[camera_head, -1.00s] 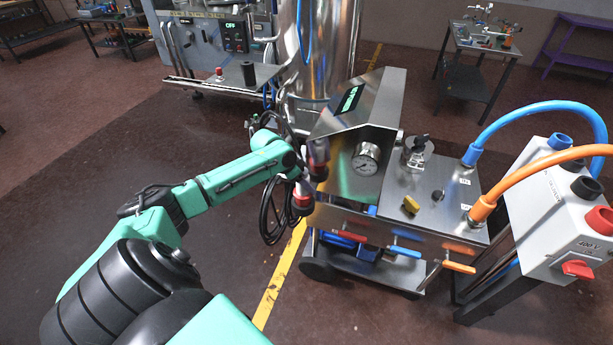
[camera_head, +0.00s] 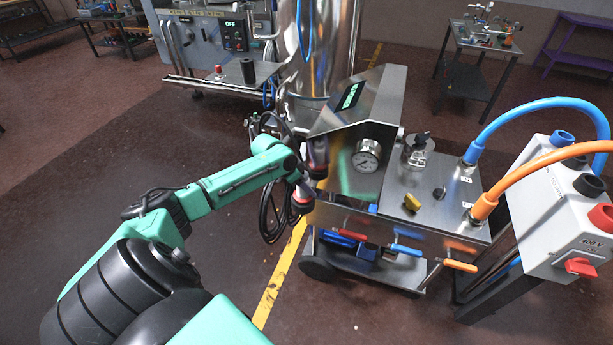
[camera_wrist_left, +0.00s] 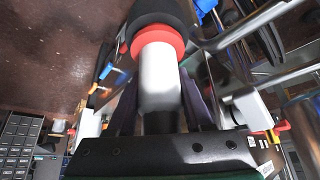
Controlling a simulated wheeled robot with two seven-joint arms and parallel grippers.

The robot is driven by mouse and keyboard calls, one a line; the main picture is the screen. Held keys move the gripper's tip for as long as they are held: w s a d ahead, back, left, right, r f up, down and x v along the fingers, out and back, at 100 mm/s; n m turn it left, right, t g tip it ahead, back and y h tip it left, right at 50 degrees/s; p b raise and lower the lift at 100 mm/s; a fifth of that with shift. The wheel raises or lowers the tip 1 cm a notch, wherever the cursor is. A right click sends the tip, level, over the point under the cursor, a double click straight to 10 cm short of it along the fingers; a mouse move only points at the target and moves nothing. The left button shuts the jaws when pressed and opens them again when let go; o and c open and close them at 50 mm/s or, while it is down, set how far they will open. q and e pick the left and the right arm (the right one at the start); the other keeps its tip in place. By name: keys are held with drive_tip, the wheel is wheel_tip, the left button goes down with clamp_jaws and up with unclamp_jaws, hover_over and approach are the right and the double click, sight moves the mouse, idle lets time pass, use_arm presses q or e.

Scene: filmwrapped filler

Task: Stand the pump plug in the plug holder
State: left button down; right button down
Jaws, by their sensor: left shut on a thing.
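The pump plug (camera_wrist_left: 160,45) fills the upper middle of the left wrist view, with a black end, a red collar and a pale grey body. My left gripper (camera_wrist_left: 160,112) is shut on the grey body. In the head view my left gripper (camera_head: 305,186) is beside the left side of the steel pump cart, with red and dark parts around it. There the plug is small and partly hidden by the gripper. I cannot pick out the plug holder with certainty in either view. My right gripper is not in view.
Black cable loops (camera_head: 268,215) hang beside my gripper. A grey socket box (camera_head: 560,215) with blue and orange hoses stands at right. The floor at left is open.

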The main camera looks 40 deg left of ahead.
use_arm(q)
drive_tip(key=shift+f, duration=0.1)
idle(0.3)
drive_tip(key=shift+c, duration=1.1)
unclamp_jaws()
drive_tip(key=shift+f, duration=0.1)
drive_tip(key=p+v, duration=0.3)
drive_tip(key=v, duration=1.1)
drive_tip(key=shift+s+r, duration=0.2)
drive_tip(key=shift+r, duration=0.1)
